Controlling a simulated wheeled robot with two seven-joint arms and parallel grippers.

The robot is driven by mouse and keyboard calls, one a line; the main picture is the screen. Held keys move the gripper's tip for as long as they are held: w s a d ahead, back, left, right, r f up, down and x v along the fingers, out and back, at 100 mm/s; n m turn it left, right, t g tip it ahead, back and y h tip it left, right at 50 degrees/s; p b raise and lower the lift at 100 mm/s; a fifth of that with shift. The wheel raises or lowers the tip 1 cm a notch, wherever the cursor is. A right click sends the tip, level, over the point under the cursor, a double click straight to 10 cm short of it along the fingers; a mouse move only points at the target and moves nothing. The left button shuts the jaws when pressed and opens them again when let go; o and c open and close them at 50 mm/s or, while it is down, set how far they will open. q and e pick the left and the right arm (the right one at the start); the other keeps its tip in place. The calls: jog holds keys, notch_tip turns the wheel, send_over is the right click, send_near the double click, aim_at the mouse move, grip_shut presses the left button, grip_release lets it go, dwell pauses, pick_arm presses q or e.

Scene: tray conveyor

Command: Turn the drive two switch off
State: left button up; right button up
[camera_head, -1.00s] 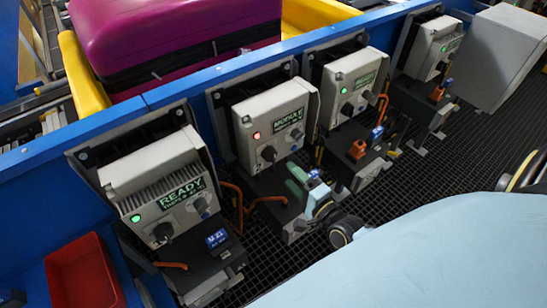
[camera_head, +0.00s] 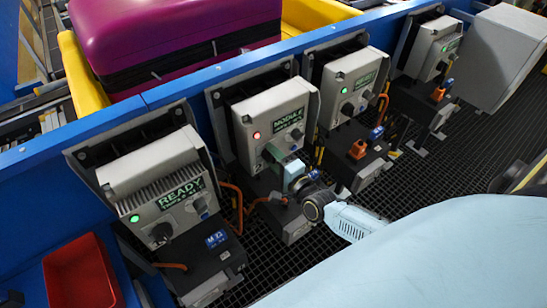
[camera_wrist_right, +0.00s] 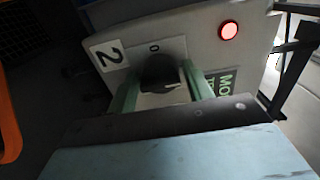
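The drive two box (camera_head: 262,108) is the grey unit second from the left in the head view, with a red light (camera_head: 257,135) lit and a green display. In the head view the right gripper (camera_head: 276,158) partly hides the switch. My left gripper is out of view.
Similar drive boxes with green lights stand left (camera_head: 160,175) and right (camera_head: 352,82) of it along a blue rail (camera_head: 90,150). A red bin (camera_head: 83,275) is at lower left. A purple case (camera_head: 170,40) lies behind the rail. Orange cables hang close to the gripper.

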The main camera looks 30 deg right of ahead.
jog(key=c, duration=0.7)
jog(key=shift+o, duration=0.2)
jog(key=shift+n, duration=0.4)
jog(key=n+p, duration=0.1)
jog(key=n, duration=0.1)
jog(key=shift+n, duration=0.3)
jog(key=n, duration=0.3)
jog(key=shift+n+p, duration=0.35)
jog(key=shift+n, duration=0.05)
jog(key=n+p, duration=0.1)
jog(key=n, duration=0.9)
jog(key=shift+n+p, duration=0.4)
jog(key=o, duration=1)
